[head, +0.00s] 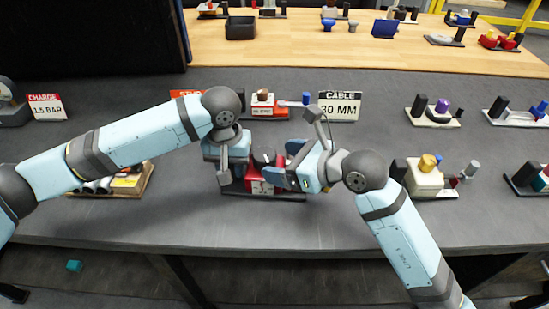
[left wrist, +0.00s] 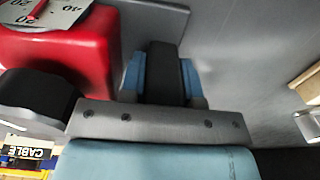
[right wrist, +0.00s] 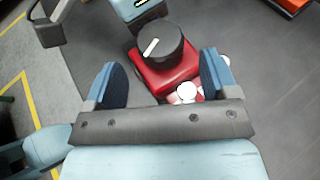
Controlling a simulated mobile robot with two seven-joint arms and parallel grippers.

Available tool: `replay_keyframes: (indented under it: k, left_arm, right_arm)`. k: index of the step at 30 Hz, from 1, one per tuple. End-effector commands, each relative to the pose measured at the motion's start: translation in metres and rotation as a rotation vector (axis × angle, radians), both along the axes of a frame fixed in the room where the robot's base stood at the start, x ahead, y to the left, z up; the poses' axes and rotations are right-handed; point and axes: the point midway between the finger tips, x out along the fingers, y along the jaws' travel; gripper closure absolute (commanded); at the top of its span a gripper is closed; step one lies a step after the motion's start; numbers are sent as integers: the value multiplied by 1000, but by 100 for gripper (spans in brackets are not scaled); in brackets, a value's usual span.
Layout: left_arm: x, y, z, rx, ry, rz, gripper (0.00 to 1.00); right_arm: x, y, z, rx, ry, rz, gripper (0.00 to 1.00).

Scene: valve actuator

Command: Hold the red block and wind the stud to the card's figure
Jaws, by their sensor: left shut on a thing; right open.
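The red block (head: 258,187) stands on a dark base, with a dark knob (head: 264,156) on top. In the right wrist view the knob (right wrist: 160,45) bears a white line. In the left wrist view the red block (left wrist: 75,45) carries a numbered face (left wrist: 45,18) with a red needle near the 20; its exact reading is unclear. My left gripper (left wrist: 162,80) is shut on a dark post (left wrist: 165,65) beside the block. My right gripper (right wrist: 160,82) is open and empty, facing the block and knob from the right. The card (head: 340,106) reads CABLE 30 MM.
Another card (head: 46,106) reads CHARGE 1.5 BAR at far left. A red-and-white unit (head: 264,104) stands behind the block. A cream unit (head: 425,180) stands to the right. Bare grey bench (head: 330,225) lies in front of the right gripper.

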Motion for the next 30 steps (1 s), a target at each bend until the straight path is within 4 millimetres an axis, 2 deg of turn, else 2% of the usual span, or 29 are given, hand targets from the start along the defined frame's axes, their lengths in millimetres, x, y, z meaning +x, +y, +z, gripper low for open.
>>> replay_keyframes:
  k: [6,16,17,23,30]
  left_arm:
    - [0,1,-2,2,3,1,100]
    - [0,1,-2,2,3,1,100]
    - [0,1,-2,2,3,1,100]
    - [0,1,-2,2,3,1,100]
    - [0,1,-3,2,3,2,100]
  right_arm:
    - [12,19,-9,2,-1,0,20]
    - [14,22,-11,0,-2,-1,20]
    - [14,22,-11,0,-2,-1,23]
    - [13,22,-11,0,-1,0,69]
    - [11,24,-11,0,1,-40,70]
